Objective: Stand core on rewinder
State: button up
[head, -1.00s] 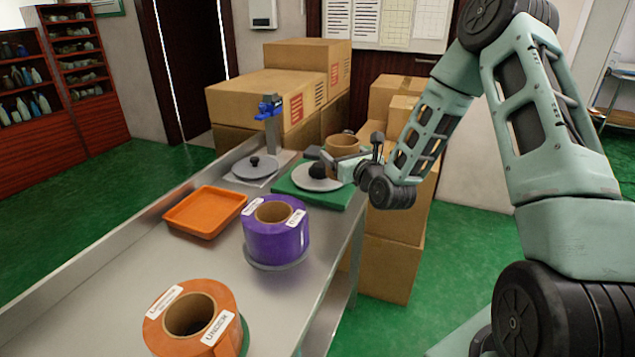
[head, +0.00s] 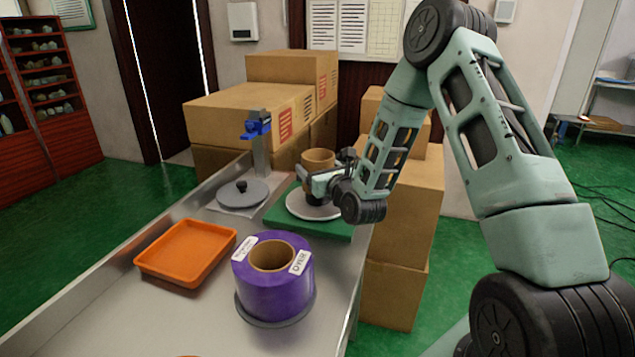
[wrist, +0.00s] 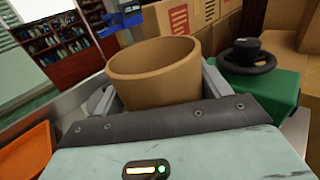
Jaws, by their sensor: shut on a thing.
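The core is a short brown cardboard tube (head: 318,158). It stands upright in my gripper (head: 318,176), which is shut on it. The core also shows in the wrist view (wrist: 155,75), open end up, between the two fingers. A green base (head: 345,230) with a pale round plate (head: 300,210) lies under and in front of my gripper in the head view. I cannot tell which unit is the rewinder. In the wrist view a green body (wrist: 275,95) with a black wheel and hub (wrist: 250,60) is right of the core. My gripper hides part of the plate.
A grey disc with a black knob (head: 242,195) and a post with a blue head (head: 257,128) stand left of the green base. An orange tray (head: 187,253) and a purple roll (head: 272,290) are nearer on the steel table. Cardboard boxes (head: 400,210) stand behind and right.

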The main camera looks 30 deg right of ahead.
jog(key=shift+f, duration=1.8)
jog(key=shift+f, duration=0.1)
jog(key=o, duration=1)
jog(key=s, duration=0.3)
jog(key=s+a, duration=0.1)
jog(key=s, duration=0.7)
jog(key=shift+a+r+p, duration=0.15)
jog(key=shift+r+p, duration=0.05)
jog(key=shift+p, duration=0.1)
jog(key=shift+s+f, duration=0.1)
jog(key=shift+s, duration=0.45)
